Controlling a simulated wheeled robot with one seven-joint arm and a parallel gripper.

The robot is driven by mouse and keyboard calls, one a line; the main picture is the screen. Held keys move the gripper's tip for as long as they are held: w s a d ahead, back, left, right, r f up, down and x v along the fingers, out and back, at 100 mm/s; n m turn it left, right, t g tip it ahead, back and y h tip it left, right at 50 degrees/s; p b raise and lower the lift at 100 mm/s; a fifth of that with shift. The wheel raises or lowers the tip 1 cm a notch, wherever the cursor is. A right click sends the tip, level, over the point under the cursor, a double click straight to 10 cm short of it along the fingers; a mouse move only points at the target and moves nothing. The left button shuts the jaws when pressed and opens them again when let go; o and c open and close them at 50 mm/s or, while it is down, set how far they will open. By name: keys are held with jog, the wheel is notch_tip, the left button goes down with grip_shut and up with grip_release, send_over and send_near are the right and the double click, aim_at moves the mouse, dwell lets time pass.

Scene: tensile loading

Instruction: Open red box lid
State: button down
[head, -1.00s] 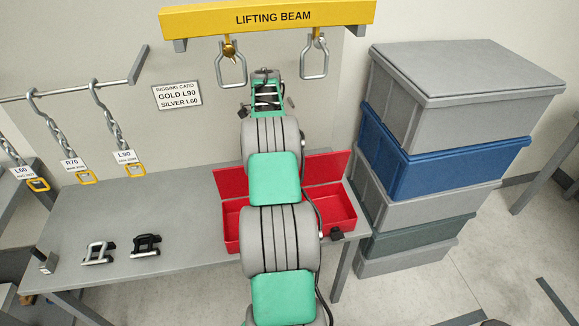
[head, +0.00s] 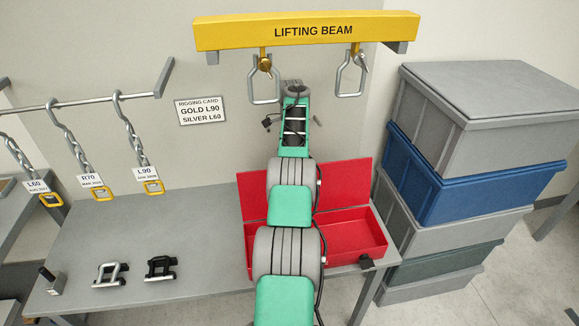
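The red box stands at the right end of the grey table, and its front wall (head: 345,256) faces me. Its red lid (head: 344,186) stands raised along the back edge, so the box is open at the top. My arm crosses in front of the box and hides the middle of the lid and part of the inside. The visible right part of the inside looks empty. The end of my arm, with my gripper (head: 293,90), is above and behind the lid, below the lifting beam. It looks apart from the lid. Its fingers cannot be made out.
A yellow lifting beam (head: 308,31) with two hanging shackles is close above my arm's end. Tagged chains hang from a rail (head: 80,104) at left. Stacked crates (head: 465,185) stand at right.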

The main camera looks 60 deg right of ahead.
jog(key=shift+w+d+r, duration=0.15)
jog(key=shift+d, duration=0.1)
jog(key=c, duration=1.8)
grip_release()
jog(key=o, duration=0.3)
jog(key=shift+a+f, duration=0.1)
jog(key=shift+f, duration=0.1)
